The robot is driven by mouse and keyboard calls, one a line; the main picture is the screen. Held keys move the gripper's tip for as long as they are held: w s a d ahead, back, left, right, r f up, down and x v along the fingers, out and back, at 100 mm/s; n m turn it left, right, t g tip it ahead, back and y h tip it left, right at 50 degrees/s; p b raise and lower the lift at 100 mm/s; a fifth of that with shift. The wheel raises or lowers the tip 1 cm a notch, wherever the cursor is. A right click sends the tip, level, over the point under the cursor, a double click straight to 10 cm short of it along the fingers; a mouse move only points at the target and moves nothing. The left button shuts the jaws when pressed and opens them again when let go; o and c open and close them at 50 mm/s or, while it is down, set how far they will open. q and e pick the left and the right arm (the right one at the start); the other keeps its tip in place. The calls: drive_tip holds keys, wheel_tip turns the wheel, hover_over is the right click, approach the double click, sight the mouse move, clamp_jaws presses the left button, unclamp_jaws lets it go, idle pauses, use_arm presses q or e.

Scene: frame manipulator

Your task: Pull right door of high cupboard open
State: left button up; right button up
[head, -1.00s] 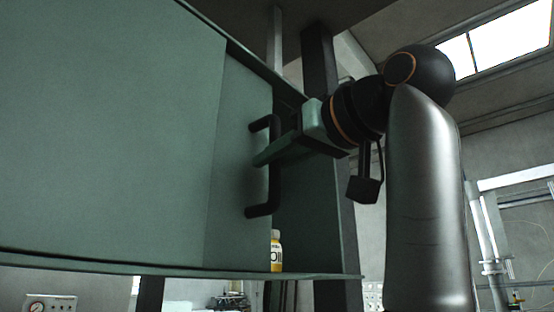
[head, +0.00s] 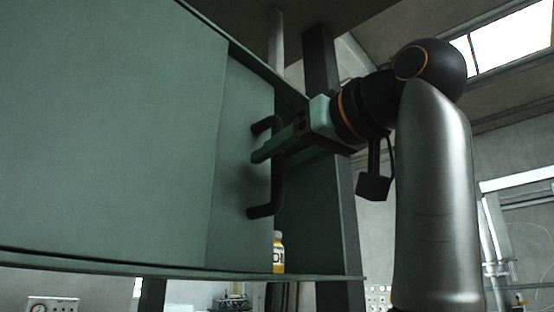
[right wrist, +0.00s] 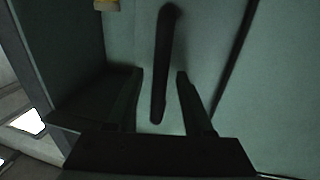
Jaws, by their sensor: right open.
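The high cupboard (head: 110,130) is grey-green and fills the left of the head view. Its right door (head: 240,170) carries a dark vertical bar handle (head: 277,190). A gap right of the door's edge shows the cupboard inside. My right gripper (head: 262,152) reaches in from the right at the handle. In the right wrist view the open fingers (right wrist: 160,74) stand either side of the handle bar (right wrist: 165,45), with space visible on both sides. Whether a finger touches the bar or door cannot be told. My left gripper is out of view.
A small bottle with a yellow band (head: 278,252) stands on the cupboard floor in the gap by the door edge. A dark upright post (head: 322,75) stands behind the cupboard. A white frame (head: 515,185) stands far right.

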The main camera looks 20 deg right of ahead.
drive_tip(key=b+v, duration=0.3)
drive_tip(key=v, duration=0.8)
drive_tip(key=shift+s+d, duration=0.15)
drive_tip(key=shift+s, duration=0.15)
